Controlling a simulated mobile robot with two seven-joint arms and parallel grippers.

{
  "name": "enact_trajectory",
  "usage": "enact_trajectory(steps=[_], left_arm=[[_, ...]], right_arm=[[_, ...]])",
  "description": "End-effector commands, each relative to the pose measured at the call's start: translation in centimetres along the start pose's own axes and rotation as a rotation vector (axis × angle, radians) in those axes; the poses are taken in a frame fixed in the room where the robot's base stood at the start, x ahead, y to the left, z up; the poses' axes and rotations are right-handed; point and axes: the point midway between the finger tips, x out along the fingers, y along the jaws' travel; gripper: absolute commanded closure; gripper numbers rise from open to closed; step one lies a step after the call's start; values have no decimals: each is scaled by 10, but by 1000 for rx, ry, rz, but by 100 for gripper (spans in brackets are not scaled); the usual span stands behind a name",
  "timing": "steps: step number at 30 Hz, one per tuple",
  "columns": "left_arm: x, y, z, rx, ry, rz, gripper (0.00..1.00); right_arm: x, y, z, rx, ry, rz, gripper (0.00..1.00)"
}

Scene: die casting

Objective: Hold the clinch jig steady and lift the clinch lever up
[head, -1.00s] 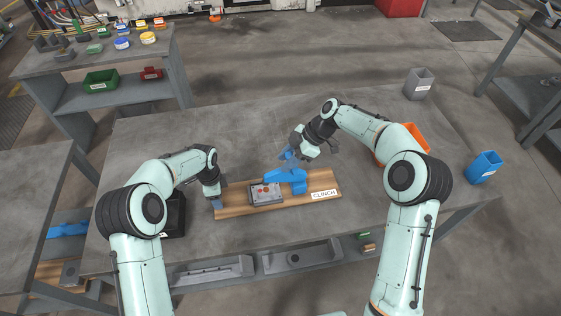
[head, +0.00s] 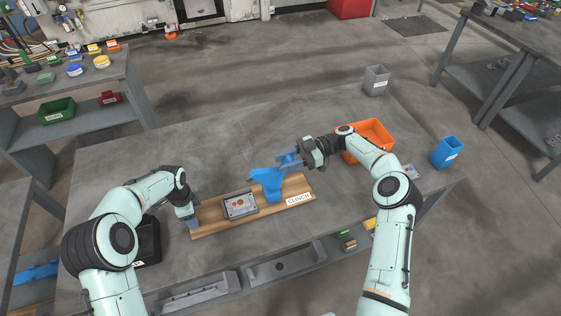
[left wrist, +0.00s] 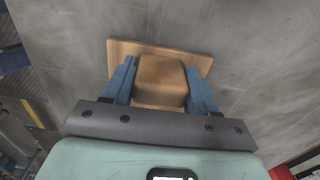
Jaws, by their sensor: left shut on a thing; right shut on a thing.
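The clinch jig is a wooden board (head: 212,224) labelled CLINCH, lying on the grey table, with a blue clamp (head: 271,188) standing on it. A grey plate with red dots (head: 240,206) sits on the board, left of the clamp. The blue clinch lever (head: 285,161) leans up to the right from the clamp. My right gripper (head: 301,158) is shut on the lever's upper end and partly hides it. My left gripper (head: 191,216) is at the board's left end. In the left wrist view its blue fingers are shut on a wooden block (left wrist: 161,82) on the board.
An orange bin (head: 367,137) stands behind my right arm. A black box (head: 149,243) is beside my left arm. The table behind the jig is clear.

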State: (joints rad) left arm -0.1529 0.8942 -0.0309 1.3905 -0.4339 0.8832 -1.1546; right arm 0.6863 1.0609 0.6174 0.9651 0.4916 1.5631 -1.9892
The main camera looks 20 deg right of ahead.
Motion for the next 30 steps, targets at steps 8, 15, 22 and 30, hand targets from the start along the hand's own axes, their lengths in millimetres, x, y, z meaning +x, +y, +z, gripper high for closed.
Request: enact_trajectory(steps=[8,15,22,30], left_arm=[[-1,-1,0,3,0,-2,100],[-1,-1,1,3,-1,-2,100],[-1,-1,1,2,-2,-2,100],[-1,-1,1,1,-2,-2,100]], right_arm=[[-6,0,5,1,42,6,100],[-7,0,6,2,42,7,100],[-7,0,6,3,41,7,43],[-6,0,4,1,43,3,43]])
